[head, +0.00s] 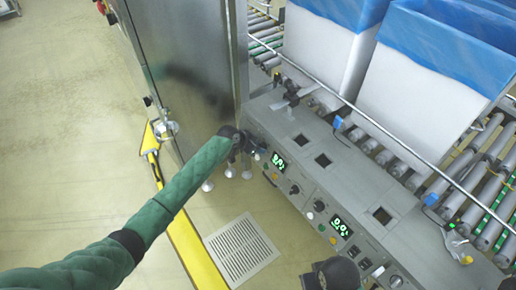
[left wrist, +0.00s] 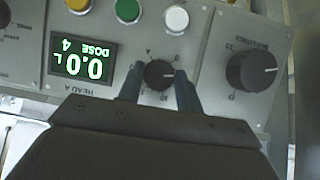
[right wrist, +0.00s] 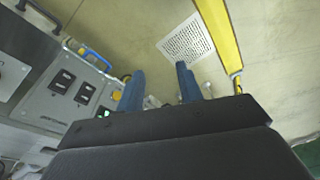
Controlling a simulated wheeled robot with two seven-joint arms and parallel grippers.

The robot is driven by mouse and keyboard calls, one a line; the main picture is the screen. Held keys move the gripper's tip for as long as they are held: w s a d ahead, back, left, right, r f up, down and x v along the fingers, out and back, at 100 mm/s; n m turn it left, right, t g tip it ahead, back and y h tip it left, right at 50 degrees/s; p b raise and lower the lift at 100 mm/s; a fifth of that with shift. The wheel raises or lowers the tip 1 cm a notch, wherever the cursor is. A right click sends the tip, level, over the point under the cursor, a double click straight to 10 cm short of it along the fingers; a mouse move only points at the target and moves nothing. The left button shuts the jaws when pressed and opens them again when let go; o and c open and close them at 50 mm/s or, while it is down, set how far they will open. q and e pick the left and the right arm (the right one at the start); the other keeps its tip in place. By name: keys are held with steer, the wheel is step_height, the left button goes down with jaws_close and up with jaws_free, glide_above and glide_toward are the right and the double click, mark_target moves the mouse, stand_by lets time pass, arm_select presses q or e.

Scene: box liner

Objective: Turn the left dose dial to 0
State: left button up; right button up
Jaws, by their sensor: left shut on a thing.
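The left dose dial (left wrist: 159,75) is a small dark round knob on the grey control panel (left wrist: 215,60). In the left wrist view it sits between the two blue fingertips of my left gripper (left wrist: 158,85), which is shut on it. In the head view my left gripper (head: 255,148) is at the panel's left end. My right gripper (right wrist: 162,85) is open and empty.
A larger black knob (left wrist: 252,71) is beside the dial. Yellow, green (left wrist: 127,10) and white buttons line the panel. A second display (head: 341,226) is further right in the head view. White boxes with blue liners (head: 425,80) stand on rollers behind. A metal cabinet (head: 190,70) stands left.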

arm_select(q)
steer(key=shift+w+a+r+n+h+b, duration=0.2)
steer(key=shift+w+n+h+b, duration=0.1)
steer(key=shift+n, duration=0.2)
steer(key=shift+f+n+g+h+b, duration=0.1)
steer(key=shift+n+g+h+b, duration=0.4)
steer(key=shift+n, duration=0.3)
steer(key=shift+n+g+h+b, duration=0.5)
steer(key=shift+n, duration=0.3)
steer(key=shift+f+n, duration=0.15)
steer(key=shift+n, duration=0.15)
steer(key=shift+n+h+b, duration=0.3)
steer(key=shift+n+b, duration=0.05)
steer(key=shift+n, duration=0.05)
steer(key=shift+n+g, duration=0.3)
arm_select(e)
steer(key=shift+n+t+y, duration=0.3)
steer(key=shift+t+y, duration=0.2)
steer(key=shift+y, duration=0.1)
steer(key=shift+w+a+f, duration=0.75)
steer(key=shift+a+f, duration=0.05)
steer(key=shift+a, duration=0.2)
steer(key=shift+w+a+f, duration=0.7)
steer(key=shift+a+f, duration=0.1)
steer(key=shift+a, duration=0.2)
arm_select(q)
steer(key=shift+s+f, duration=0.1)
arm_select(e)
steer(key=shift+w, duration=0.2)
